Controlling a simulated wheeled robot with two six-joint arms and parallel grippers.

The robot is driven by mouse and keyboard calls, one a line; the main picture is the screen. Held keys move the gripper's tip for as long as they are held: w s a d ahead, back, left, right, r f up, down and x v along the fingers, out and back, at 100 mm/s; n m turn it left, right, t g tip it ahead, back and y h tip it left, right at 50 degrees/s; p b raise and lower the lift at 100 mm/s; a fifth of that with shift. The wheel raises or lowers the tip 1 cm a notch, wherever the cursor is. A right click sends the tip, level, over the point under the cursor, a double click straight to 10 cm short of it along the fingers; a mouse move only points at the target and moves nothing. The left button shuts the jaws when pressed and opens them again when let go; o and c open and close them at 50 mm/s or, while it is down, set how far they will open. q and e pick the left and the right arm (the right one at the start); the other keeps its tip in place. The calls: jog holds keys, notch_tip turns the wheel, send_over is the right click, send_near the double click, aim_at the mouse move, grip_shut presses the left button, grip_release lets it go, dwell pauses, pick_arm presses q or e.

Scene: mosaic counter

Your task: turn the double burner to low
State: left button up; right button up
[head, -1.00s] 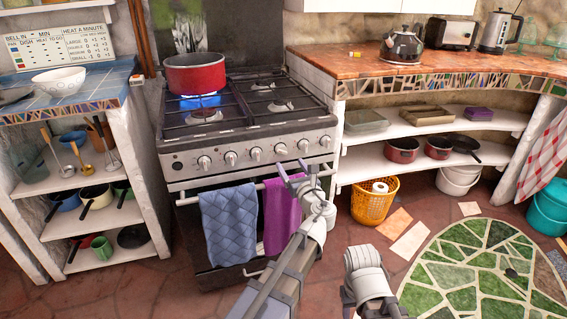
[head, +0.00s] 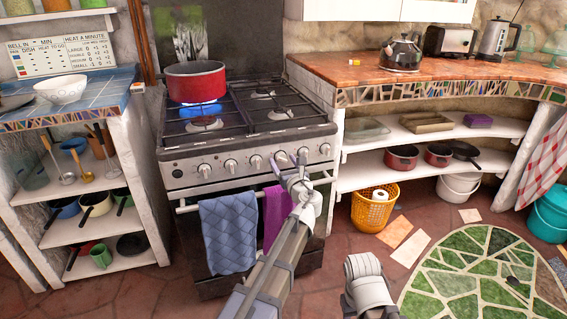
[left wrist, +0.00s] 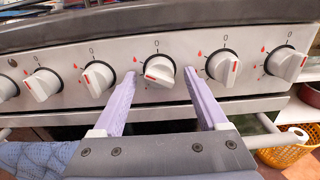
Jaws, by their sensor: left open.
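The stove (head: 245,140) has a front row of several white knobs with red marks. My left gripper (head: 292,160) is open at the right half of this row. In the left wrist view its lilac fingers (left wrist: 160,98) point at the panel, one on each side of a knob (left wrist: 158,70). That knob's red mark points to the lower left. Two more knobs are to its right; I cannot tell whether the fingers touch it. A blue flame shows on the back left burner under a red pot (head: 195,82). Which burner is the double one I cannot tell.
A blue towel (head: 229,233) and a purple towel (head: 275,216) hang on the oven rail below the knobs. An orange basket (head: 374,208) stands on the floor.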

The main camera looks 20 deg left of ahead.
pick_arm(q)
jog(key=shift+c, duration=0.4)
grip_shut()
jog(key=n, duration=0.7)
jog(key=shift+n, duration=0.4)
jog(key=n, duration=0.4)
jog(key=shift+r+n, duration=0.1)
jog(key=shift+n, duration=1.9)
